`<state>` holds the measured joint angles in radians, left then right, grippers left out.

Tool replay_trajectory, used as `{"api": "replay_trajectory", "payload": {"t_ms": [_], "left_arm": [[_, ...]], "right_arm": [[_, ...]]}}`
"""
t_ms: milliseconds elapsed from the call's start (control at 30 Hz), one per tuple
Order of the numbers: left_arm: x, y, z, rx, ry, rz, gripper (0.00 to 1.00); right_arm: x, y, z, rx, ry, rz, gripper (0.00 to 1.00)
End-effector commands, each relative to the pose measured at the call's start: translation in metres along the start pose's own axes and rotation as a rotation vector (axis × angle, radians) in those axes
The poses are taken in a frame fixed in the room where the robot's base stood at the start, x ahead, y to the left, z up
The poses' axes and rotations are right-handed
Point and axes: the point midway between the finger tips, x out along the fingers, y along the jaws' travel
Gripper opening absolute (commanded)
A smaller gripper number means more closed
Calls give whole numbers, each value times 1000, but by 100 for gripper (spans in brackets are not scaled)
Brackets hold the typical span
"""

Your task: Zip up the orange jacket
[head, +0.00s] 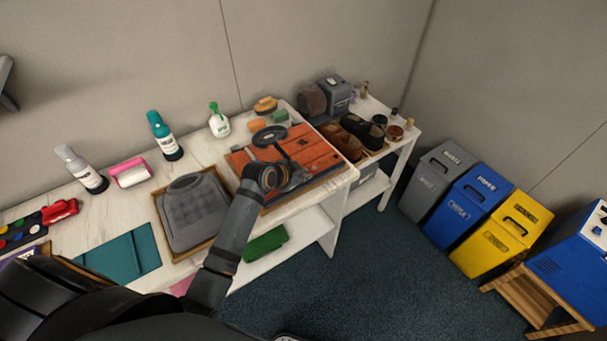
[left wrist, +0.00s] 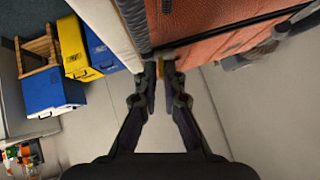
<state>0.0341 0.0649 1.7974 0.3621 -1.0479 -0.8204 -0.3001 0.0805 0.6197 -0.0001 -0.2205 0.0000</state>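The orange jacket (head: 312,150) lies flat on a wood-edged board on the white table. In the left wrist view the orange cloth (left wrist: 215,45) fills the upper part, with a dark seam along it. My left gripper (head: 288,178) is over the jacket's near part in the head view and covers some of it. In the left wrist view its fingertips (left wrist: 160,72) are close together with a narrow gap between them. A small yellowish bit shows at the tips; I cannot tell whether it is the zipper pull or whether they touch it. My right gripper is out of view.
A grey folded garment (head: 188,212) lies in a tray left of the jacket. Bottles (head: 163,138) stand along the back. Shoes (head: 362,130) and a grey box (head: 333,95) are to the right. Bins (head: 480,208) stand on the floor at right.

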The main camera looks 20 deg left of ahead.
Motion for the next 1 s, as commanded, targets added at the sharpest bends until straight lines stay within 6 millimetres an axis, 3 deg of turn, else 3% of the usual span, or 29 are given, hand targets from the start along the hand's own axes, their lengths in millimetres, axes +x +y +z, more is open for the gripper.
{"api": "replay_trajectory", "payload": {"t_ms": [667,833,1000], "left_arm": [[2,-6,3,2,-3,-1,0],[9,-32,11,3,-6,-3,0],[20,-76,22,3,-6,-5,0]], "right_arm": [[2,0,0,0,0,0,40],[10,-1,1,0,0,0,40],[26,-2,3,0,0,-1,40]]}}
